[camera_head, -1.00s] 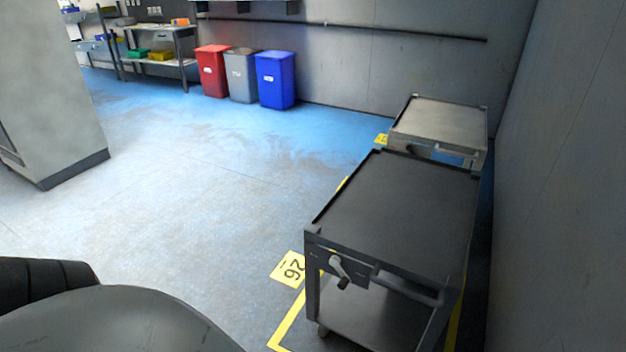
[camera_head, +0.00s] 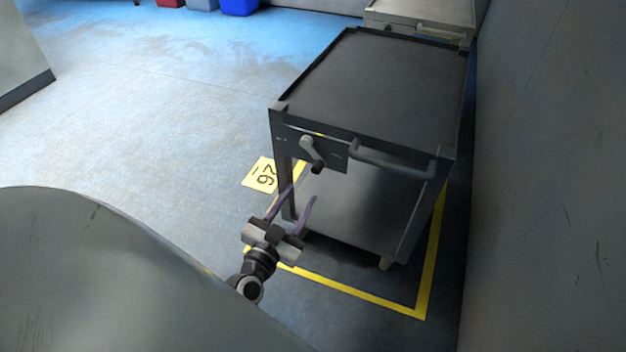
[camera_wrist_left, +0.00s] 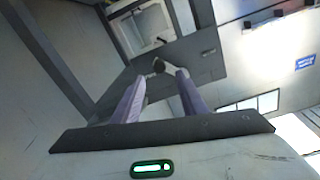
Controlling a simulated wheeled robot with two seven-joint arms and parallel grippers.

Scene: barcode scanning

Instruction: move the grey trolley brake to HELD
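The near dark grey trolley (camera_head: 385,85) stands by the right wall. Its brake lever (camera_head: 312,152) is on the front panel, left of the bar handle (camera_head: 390,160), with the knob hanging down and slightly right. The labels beside the lever are too small to read. My left gripper (camera_head: 298,193) is open and empty, in front of and below the lever, with its fingers pointing towards the trolley. In the left wrist view the lever (camera_wrist_left: 158,65) shows beyond and between the tips of my open left gripper (camera_wrist_left: 161,75). My right gripper is not in view.
A lighter trolley (camera_head: 420,12) stands behind the near one. A yellow floor line (camera_head: 350,291) and a numbered yellow floor plate (camera_head: 261,175) surround the near trolley's front. The wall (camera_head: 540,190) is close on the right. The floor to the left is clear.

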